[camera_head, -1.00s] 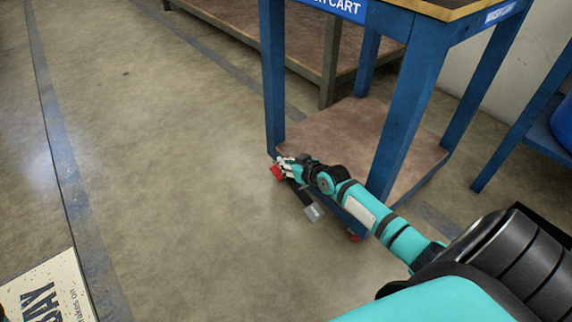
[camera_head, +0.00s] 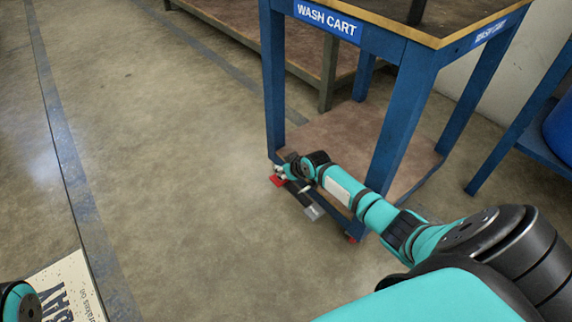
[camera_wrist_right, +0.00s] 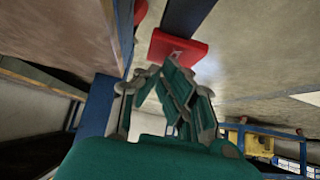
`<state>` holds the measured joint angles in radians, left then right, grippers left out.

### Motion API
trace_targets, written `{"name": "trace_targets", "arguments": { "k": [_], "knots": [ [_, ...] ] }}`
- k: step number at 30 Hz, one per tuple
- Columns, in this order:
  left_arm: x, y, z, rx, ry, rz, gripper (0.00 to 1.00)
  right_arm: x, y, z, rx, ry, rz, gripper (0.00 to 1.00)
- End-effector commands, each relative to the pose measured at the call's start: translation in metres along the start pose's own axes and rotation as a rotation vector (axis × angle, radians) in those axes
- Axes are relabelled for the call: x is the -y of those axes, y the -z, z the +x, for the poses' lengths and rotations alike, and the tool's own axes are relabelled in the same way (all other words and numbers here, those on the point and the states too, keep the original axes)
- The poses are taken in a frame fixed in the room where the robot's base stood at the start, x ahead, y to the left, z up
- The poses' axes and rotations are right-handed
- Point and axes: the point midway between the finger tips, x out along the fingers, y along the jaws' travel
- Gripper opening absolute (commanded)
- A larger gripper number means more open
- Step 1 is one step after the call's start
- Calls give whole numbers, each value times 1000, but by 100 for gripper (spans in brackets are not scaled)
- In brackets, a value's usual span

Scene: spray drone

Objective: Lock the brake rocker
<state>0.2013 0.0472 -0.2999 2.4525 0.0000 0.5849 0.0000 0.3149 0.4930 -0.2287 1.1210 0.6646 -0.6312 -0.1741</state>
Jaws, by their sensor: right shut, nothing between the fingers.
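The brake rocker appears as a red piece (camera_head: 277,181) low at the near left corner of the wash cart (camera_head: 273,80). The right wrist view shows it as a flat red block (camera_wrist_right: 178,47) with a small pale mark, just ahead of the fingertips. My right gripper (camera_head: 283,172) is shut and empty, right beside the red piece. In the right wrist view its fingertips (camera_wrist_right: 172,66) are close to the block's lower edge; I cannot tell whether they touch it. The caster under the rocker is hidden. My left gripper is not in view.
A dark bar with a grey end (camera_head: 314,212) shows beneath my right forearm. Another red piece (camera_head: 351,239) is at the cart's front corner. The cart's lower shelf (camera_head: 335,140) is bare. A low bench stands behind.

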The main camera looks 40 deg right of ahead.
Motion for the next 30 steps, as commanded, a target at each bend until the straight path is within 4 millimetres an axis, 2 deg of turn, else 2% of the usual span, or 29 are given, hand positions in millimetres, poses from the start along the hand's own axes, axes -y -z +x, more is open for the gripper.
{"name": "trace_targets", "arguments": {
  "k": [9, 18, 30],
  "knots": [
    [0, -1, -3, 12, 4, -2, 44, 1, -8, 21, 214, 1, 2, 0],
    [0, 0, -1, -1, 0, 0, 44, 0, -13, 29, 205, 1, 1, 0],
    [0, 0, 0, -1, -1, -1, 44, 0, -14, 30, 205, 1, 0, 0]
  ]
}}
